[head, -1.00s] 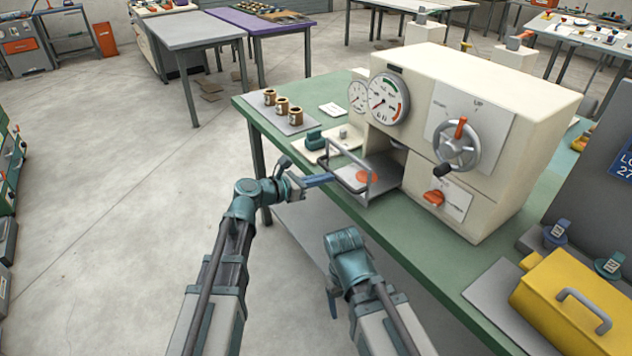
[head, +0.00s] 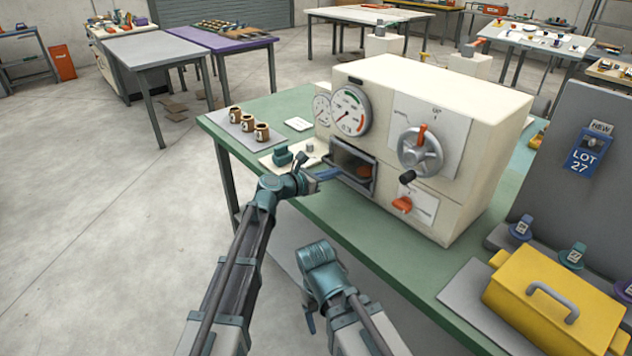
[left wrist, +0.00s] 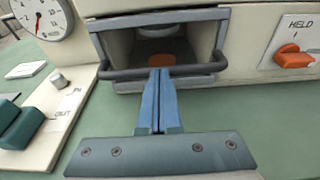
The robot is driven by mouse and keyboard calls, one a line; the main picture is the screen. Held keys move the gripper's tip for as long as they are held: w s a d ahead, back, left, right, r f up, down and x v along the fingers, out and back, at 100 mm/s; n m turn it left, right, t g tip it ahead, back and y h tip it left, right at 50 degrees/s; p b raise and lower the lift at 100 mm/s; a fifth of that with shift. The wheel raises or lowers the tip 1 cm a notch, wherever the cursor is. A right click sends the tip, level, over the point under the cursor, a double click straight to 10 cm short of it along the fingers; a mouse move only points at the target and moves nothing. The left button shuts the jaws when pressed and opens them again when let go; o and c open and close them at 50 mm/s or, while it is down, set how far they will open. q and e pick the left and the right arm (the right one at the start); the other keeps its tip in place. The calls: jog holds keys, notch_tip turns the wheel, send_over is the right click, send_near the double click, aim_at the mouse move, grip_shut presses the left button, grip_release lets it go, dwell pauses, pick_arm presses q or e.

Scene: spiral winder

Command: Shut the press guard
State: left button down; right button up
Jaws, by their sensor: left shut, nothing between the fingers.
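The cream press (head: 470,125) stands on the green bench. Its guard, a grey frame with a dark bar (left wrist: 205,69), stands at the front opening; it also shows in the head view (head: 366,159). In the left wrist view the bar crosses the lower part of the opening, and an orange disc (left wrist: 161,60) shows inside. My left gripper (head: 336,173) is shut and empty, its blue fingertips (left wrist: 160,74) at the middle of the bar. I cannot tell whether they touch it. My right gripper (head: 309,322) hangs low by the bench front, its fingers mostly hidden.
The press has a dial gauge (head: 350,111), a handwheel (head: 420,152) and an orange switch (head: 402,204). A green block (head: 283,157) sits left of the opening. Several brown cups (head: 249,125) stand further left. A yellow box (head: 555,295) lies at right.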

pick_arm(q)
jog(key=shift+w+d+r, duration=0.15)
pick_arm(e)
jog(key=shift+a+r, duration=0.1)
jog(key=shift+a, duration=0.05)
pick_arm(q)
jog(key=p+v, duration=0.2)
jog(key=v, duration=1.2)
jog(key=shift+a+p, duration=0.2)
jog(key=shift+p, duration=0.2)
pick_arm(e)
jog(key=r, duration=0.1)
jog(key=a+r, duration=0.1)
jog(key=shift+r, duration=0.35)
